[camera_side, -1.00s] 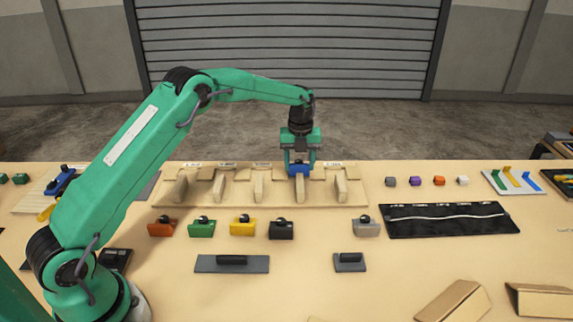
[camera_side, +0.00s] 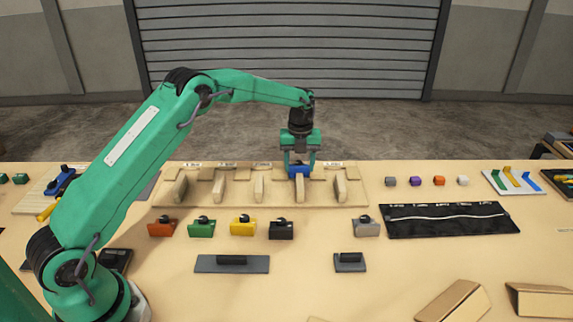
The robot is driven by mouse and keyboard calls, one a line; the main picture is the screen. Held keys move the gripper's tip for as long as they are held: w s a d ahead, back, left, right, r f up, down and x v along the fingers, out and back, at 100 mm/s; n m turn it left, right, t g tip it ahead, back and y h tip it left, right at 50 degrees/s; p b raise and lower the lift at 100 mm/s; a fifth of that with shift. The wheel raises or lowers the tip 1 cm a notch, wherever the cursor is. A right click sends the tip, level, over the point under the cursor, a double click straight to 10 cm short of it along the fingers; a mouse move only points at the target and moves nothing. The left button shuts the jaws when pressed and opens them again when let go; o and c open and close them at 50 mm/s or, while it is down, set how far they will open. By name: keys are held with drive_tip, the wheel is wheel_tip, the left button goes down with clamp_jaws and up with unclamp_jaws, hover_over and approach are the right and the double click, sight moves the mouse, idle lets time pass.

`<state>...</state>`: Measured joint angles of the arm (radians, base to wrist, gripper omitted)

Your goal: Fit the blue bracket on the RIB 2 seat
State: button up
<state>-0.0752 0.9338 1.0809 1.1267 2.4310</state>
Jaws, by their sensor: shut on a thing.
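The blue bracket (camera_side: 299,172) is at the top of the fourth rib from the left on the wooden rib board (camera_side: 329,200). My gripper (camera_side: 299,163) is shut on the bracket from above, with the fingers pointing down. I cannot tell from this view whether the bracket is fully down on that rib (camera_side: 300,190) or just above it. The rib labels are too small to read, and the one behind my gripper is hidden.
Orange (camera_side: 162,228), green (camera_side: 202,228), yellow (camera_side: 243,227), black (camera_side: 281,230) and grey (camera_side: 366,228) brackets stand in front of the board. A black cable board (camera_side: 450,220) is to the right.

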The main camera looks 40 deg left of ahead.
drive_tip(key=shift+f, duration=0.9)
idle(1.3)
drive_tip(key=o, duration=1.1)
drive_tip(key=shift+r, duration=0.1)
drive_tip(key=shift+r, duration=3.8)
drive_tip(key=shift+r, duration=0.1)
